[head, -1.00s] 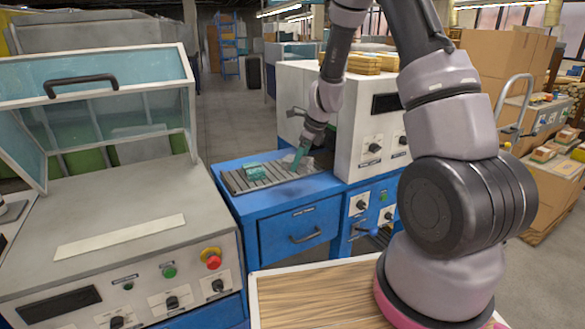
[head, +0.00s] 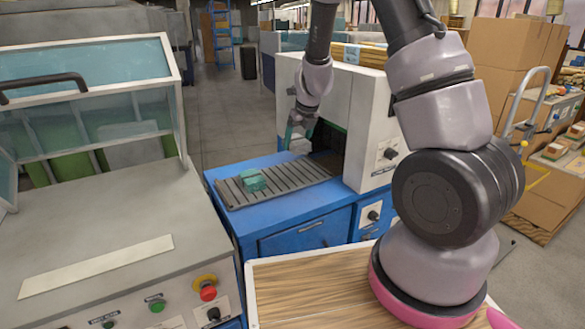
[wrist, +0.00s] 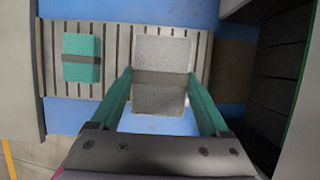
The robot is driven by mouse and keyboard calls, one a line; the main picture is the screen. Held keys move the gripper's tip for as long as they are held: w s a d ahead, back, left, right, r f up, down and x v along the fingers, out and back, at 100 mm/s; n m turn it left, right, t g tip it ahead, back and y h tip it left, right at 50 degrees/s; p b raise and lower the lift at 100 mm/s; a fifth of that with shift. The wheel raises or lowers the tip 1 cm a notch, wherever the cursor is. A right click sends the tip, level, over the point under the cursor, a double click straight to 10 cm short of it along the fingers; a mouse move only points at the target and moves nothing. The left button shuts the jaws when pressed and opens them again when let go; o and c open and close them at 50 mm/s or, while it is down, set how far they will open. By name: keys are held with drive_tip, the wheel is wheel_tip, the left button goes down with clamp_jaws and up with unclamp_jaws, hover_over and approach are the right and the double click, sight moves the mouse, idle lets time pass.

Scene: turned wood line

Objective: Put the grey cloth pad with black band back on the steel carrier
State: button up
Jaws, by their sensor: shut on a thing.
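The grey cloth pad with a black band (wrist: 161,55) is between the two green fingers of my gripper (wrist: 160,88) in the wrist view. My gripper is shut on it. In the head view the grey pad (head: 299,145) hangs from my gripper (head: 297,133), above the far side of the slatted carrier (head: 290,180), apart from it as far as I can see. A green pad with a dark band (head: 252,180) lies on the left part of the carrier; it also shows in the wrist view (wrist: 82,47).
The carrier lies on a blue bench (head: 300,210) and runs into the opening of a white machine (head: 372,125) on the right. A grey machine with a raised clear hood (head: 85,90) stands at left. Cardboard boxes (head: 510,70) stand at right.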

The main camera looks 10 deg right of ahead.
drive_tip(key=shift+w+f, duration=0.1)
drive_tip(key=shift+w, duration=0.2)
drive_tip(key=shift+w+d+f, duration=0.1)
drive_tip(key=shift+f, duration=0.2)
approach(294, 173)
drive_tip(key=x, duration=0.5)
drive_tip(key=shift+w+d, duration=0.1)
drive_tip(key=shift+w, duration=0.15)
drive_tip(key=shift+f, duration=0.5)
drive_tip(key=o, duration=1.2)
drive_tip(key=shift+f, duration=0.1)
drive_tip(key=shift+c, duration=0.2)
